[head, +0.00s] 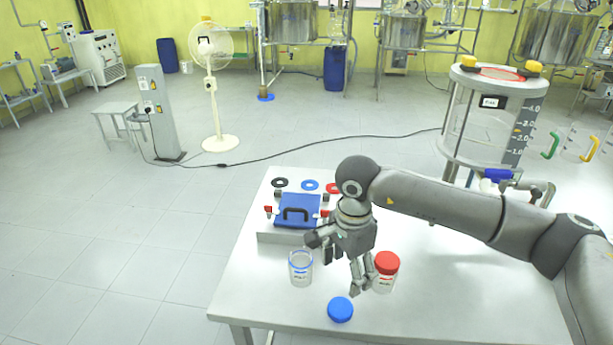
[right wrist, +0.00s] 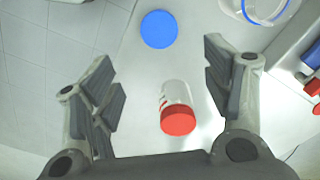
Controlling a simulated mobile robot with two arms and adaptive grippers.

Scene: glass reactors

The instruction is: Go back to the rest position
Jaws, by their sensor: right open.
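My right gripper (head: 346,274) is over the front part of the white table (head: 450,290), with its arm coming in from the right. In the right wrist view its two fingers (right wrist: 160,85) are spread wide and nothing is held between them. A jar with a red lid (head: 385,272) stands on the table just right of the fingers; in the right wrist view the red-lidded jar (right wrist: 177,107) shows between and beyond them. An open clear jar with a blue rim (head: 300,267) stands to the left. A blue lid (head: 340,309) lies flat near the front edge. My left gripper is out of view.
A blue case with a black handle (head: 298,210) sits on a tray behind the gripper, with several coloured rings beside it. A glass reactor (head: 490,115) stands behind the table. A fan (head: 212,90) and a grey cabinet (head: 160,110) stand on the floor. The table's right part is clear.

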